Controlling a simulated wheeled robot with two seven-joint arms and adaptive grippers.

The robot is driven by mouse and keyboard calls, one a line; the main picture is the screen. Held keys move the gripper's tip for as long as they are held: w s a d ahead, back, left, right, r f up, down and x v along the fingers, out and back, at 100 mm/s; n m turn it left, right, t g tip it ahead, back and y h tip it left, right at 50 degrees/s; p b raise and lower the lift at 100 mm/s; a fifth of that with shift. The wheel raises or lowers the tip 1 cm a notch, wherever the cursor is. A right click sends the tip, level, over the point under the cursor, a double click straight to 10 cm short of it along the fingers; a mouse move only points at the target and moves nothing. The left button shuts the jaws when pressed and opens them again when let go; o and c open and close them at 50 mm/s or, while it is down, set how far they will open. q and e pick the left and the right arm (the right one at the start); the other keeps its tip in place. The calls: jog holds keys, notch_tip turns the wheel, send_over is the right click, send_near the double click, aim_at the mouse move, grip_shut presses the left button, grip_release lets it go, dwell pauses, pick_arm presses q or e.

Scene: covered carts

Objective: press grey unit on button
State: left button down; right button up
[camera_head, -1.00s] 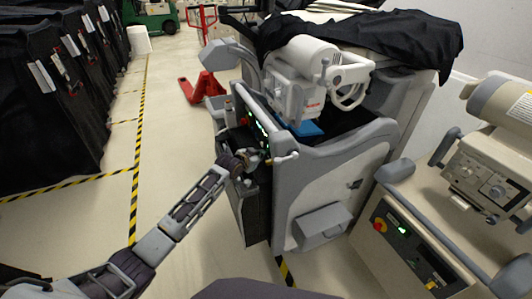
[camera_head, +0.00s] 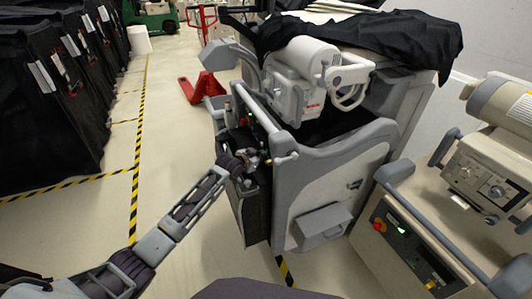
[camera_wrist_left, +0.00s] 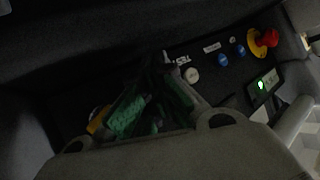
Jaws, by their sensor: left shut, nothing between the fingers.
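The grey unit (camera_head: 330,185) is the grey and white cart in the middle of the head view, partly under a black cover. Its control panel faces my left gripper (camera_head: 254,160), which is shut and empty close to the panel side. In the left wrist view the dark panel carries a pale round button (camera_wrist_left: 191,75), two blue buttons (camera_wrist_left: 222,59), a red knob on a yellow ring (camera_wrist_left: 268,38) and a green-lit display (camera_wrist_left: 261,86). My gripper's green-padded fingers (camera_wrist_left: 160,78) are near the pale button; I cannot tell whether they touch. My right gripper is out of view.
A similar beige unit (camera_head: 400,255) stands close on the right. Black-covered carts (camera_head: 50,110) line the left. A red pallet jack (camera_head: 204,88) and a green vehicle (camera_head: 155,18) are behind. The floor by the yellow-black line is clear.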

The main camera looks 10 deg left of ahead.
pick_arm(q)
jog(key=shift+s+a+p, duration=0.35)
jog(key=shift+a+p, duration=0.1)
jog(key=shift+a, duration=0.1)
jog(key=shift+a, duration=0.1)
jog(key=shift+s+a+p, duration=0.3)
jog(key=shift+a+p, duration=0.05)
jog(key=s+a+p, duration=0.2)
jog(key=a, duration=0.1)
jog(key=shift+s+a, duration=0.15)
dwell(0.4)
dwell(0.8)
